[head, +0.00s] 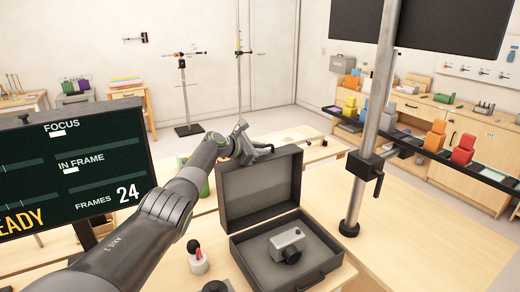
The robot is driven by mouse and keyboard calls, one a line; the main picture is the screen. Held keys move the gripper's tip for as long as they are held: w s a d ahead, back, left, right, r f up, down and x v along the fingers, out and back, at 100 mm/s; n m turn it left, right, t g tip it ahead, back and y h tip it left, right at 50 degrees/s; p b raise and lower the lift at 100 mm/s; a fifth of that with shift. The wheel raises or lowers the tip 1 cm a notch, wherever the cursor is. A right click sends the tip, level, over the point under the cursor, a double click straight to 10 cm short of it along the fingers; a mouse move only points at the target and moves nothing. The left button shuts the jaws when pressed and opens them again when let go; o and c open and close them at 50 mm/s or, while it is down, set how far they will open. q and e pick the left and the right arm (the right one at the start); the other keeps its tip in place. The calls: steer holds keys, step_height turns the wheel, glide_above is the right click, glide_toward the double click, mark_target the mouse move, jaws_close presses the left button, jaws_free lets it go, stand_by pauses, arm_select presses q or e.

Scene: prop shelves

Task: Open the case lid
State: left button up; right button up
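The dark grey case (315,265) stands on the light wooden table. Its lid (258,190) is raised, standing about upright at the back of the case. A grey camera (287,244) lies inside the case base. My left arm reaches in from the lower left, and its gripper (252,146) is at the lid's upper left corner. The gripper's fingers are small and partly hidden there, so I cannot tell whether they are open, shut or touching the lid. My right gripper is not in view.
A metal pole (368,130) with a clamp stands right of the case. A monitor (75,170) stands at the left. A small white-based object (198,262) with a red and black top is left of the case. The table is clear at the right.

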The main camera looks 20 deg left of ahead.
arm_select(q)
steer(key=shift+o, duration=1.4)
steer(key=shift+p+v, duration=0.6)
steer(key=shift+v, duration=0.9)
steer(key=b+v, duration=0.2)
steer(key=v, duration=1.1)
steer(key=shift+w+b, duration=0.1)
steer(key=shift+b, duration=0.25)
steer(key=shift+s+a+r, duration=0.3)
steer(key=shift+s, duration=0.3)
steer(key=shift+c, duration=0.2)
